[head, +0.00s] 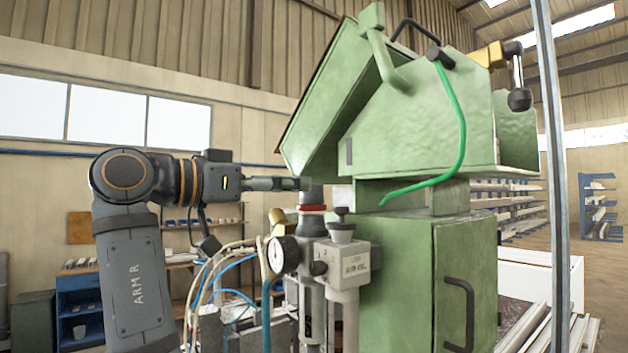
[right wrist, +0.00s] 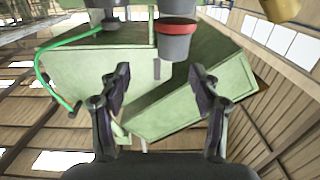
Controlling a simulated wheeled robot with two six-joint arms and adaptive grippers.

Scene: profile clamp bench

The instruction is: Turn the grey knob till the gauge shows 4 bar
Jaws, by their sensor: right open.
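The grey knob (head: 312,194) is a tapered cap with a red ring at its base, on top of the upright air unit. It also shows in the right wrist view (right wrist: 175,45), beyond my fingertips and slightly right of the middle between them. My right gripper (head: 296,183) comes in level from the left, its tips close to the knob's left side. It is open and empty, with the fingers spread apart in the wrist view (right wrist: 160,80). The round white gauge (head: 283,255) sits below the knob, to its left. Its needle is too small to read. My left gripper is out of view.
A second unit with a dark-topped cap (head: 341,226) stands close right of the knob. A brass fitting (head: 277,222), blue and pale hoses (head: 215,275) crowd the left below my gripper. The green machine housing (head: 420,130) rises just behind and right, with a loose green hose (head: 461,135).

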